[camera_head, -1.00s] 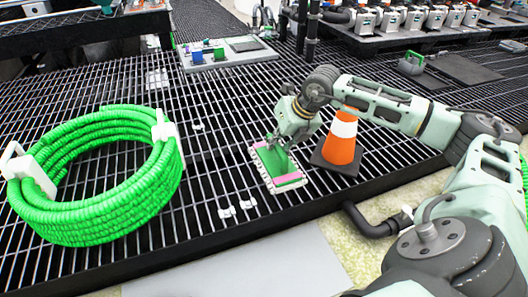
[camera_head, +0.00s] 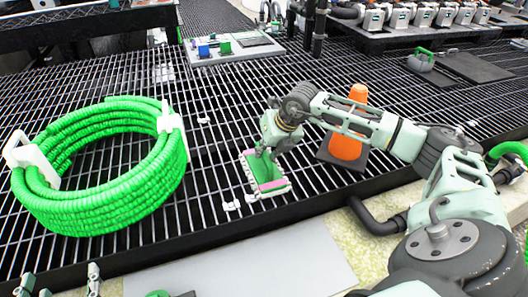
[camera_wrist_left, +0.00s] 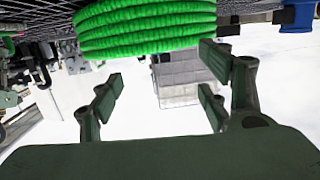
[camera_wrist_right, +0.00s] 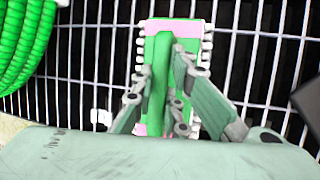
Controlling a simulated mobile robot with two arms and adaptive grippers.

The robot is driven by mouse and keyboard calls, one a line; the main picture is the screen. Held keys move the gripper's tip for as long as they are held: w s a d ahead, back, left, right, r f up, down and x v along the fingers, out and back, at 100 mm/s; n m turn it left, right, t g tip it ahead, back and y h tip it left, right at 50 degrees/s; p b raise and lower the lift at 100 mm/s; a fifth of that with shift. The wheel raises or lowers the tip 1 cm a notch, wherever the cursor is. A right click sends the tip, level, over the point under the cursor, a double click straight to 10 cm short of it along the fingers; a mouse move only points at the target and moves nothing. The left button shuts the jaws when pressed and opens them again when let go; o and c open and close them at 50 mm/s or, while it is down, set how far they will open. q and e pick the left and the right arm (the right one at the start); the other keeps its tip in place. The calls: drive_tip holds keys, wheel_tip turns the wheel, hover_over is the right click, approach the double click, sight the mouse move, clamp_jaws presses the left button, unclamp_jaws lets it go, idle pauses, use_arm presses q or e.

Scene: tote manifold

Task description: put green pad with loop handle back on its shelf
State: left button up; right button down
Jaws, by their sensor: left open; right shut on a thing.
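The green pad with loop handle (camera_head: 266,173) is a flat green piece with pink bands and white scalloped edges, near the front of the dark grating. My right gripper (camera_head: 264,150) is above it, shut on its upright green handle (camera_wrist_right: 158,75). Whether the pad touches the grating or hangs just above it is hard to tell. My left gripper (camera_wrist_left: 160,100) is open and empty; its fingertips also show at the bottom left of the head view. I cannot tell which surface is the pad's shelf.
A big green hose coil (camera_head: 105,205) lies on the grating at left. An orange cone (camera_head: 347,140) stands close right of my right gripper. Small white clips (camera_head: 231,206) lie beside the pad. A tray of blocks (camera_head: 232,52) is further back; a dark rack (camera_head: 85,20) stands back left.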

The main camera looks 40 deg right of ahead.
drive_tip(key=shift+f, duration=0.1)
drive_tip(key=c, duration=1.7)
unclamp_jaws()
drive_tip(key=shift+c, duration=0.2)
